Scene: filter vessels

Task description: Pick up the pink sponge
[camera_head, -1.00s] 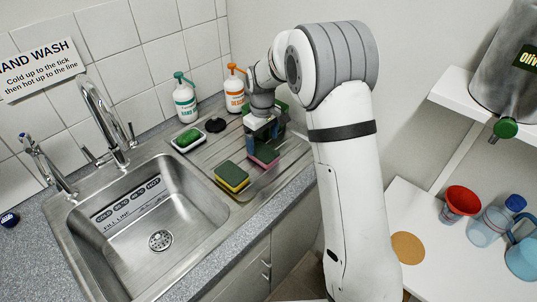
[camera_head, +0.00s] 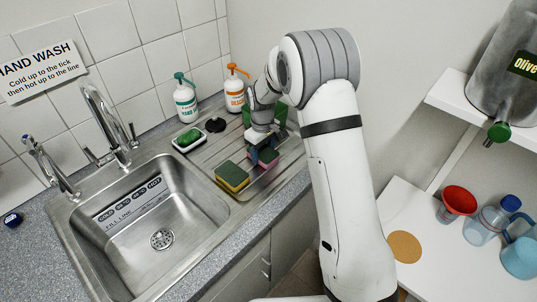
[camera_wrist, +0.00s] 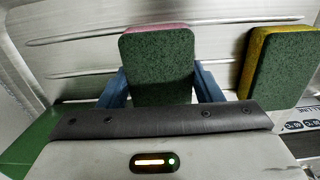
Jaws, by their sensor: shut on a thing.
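The pink sponge (camera_wrist: 158,66) has a dark green scouring face, which fills the middle of the wrist view, with a thin pink edge at its top. In the head view the pink sponge (camera_head: 270,157) is on the ribbed drainboard, partly hidden by my gripper. My gripper (camera_head: 262,153) is shut on it, with one blue finger on each side in the wrist view (camera_wrist: 160,86). I cannot tell whether the sponge still touches the drainboard.
A yellow and green sponge (camera_head: 232,176) stands close by on the drainboard (camera_head: 215,155). The sink basin (camera_head: 150,225) lies to the left.

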